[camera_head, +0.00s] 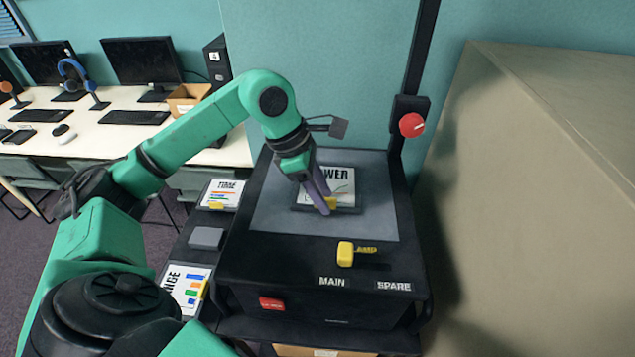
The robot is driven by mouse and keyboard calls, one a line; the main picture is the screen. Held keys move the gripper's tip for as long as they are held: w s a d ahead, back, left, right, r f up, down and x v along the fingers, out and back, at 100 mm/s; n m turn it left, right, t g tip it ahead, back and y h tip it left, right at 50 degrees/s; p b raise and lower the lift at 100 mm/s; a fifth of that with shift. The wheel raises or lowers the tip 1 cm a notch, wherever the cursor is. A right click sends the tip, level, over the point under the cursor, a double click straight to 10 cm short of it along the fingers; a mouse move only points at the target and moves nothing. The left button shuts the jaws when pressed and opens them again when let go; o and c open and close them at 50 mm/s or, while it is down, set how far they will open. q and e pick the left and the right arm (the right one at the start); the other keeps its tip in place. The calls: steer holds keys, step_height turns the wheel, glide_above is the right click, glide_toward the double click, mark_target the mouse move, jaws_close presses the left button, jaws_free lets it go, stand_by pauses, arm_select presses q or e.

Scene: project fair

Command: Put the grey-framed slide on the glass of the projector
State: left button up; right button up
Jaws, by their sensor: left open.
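The projector (318,262) is a black box with a grey glass (270,215) on top. A slide with a dark grey-looking frame (342,184) lies on the glass. Its white sheet shows part of a word, "OWER", and a graph line, and a yellow tab is at its near edge. My left gripper (325,206) points down over the slide's near edge, with its purple fingers at the yellow tab. It is open; I cannot tell whether the fingers touch the tab. The gripper hides the slide's left part. My right gripper is out of view.
A side shelf left of the projector holds two other slides (222,194) (186,288) and a grey block (207,238). A yellow switch (345,254) and a red button (271,303) are on the front. The projector's post with a red knob (411,125) rises behind. A beige cabinet (540,200) stands right.

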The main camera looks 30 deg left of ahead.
arm_select(q)
steer(key=v, duration=1.2)
steer(key=shift+b, duration=0.45)
